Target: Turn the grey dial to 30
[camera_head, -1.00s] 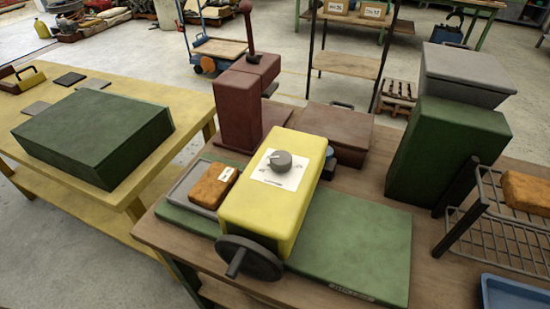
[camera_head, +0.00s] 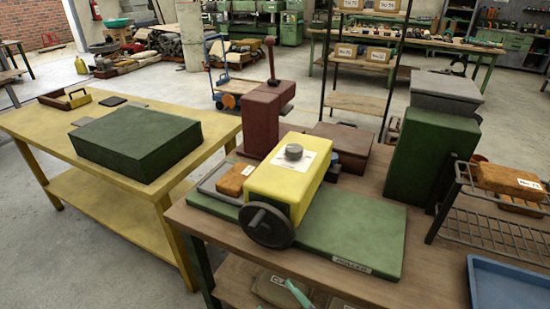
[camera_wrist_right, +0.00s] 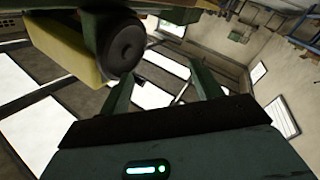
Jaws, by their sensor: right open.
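The grey dial (camera_head: 294,152) is a short round knob on a white scale plate (camera_head: 306,163), on top of a yellow housing (camera_head: 277,186). Its pointer and the scale numbers are too small to read. A dark handwheel (camera_head: 266,225) is on the housing's front. My right gripper (camera_wrist_right: 163,86) is open and empty in the right wrist view, with the handwheel (camera_wrist_right: 122,48) and the yellow housing (camera_wrist_right: 62,45) beyond its fingers. The dial is hidden there. My left gripper is not in view.
The housing stands on a green base (camera_head: 355,230) on a wooden bench (camera_head: 228,228). An orange-brown block (camera_head: 235,179) lies left of it, a maroon machine (camera_head: 262,122) behind. A wire rack (camera_head: 490,215) and a blue tray (camera_head: 510,283) are at right. A pale teal object (camera_head: 298,294) shows at the bottom edge.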

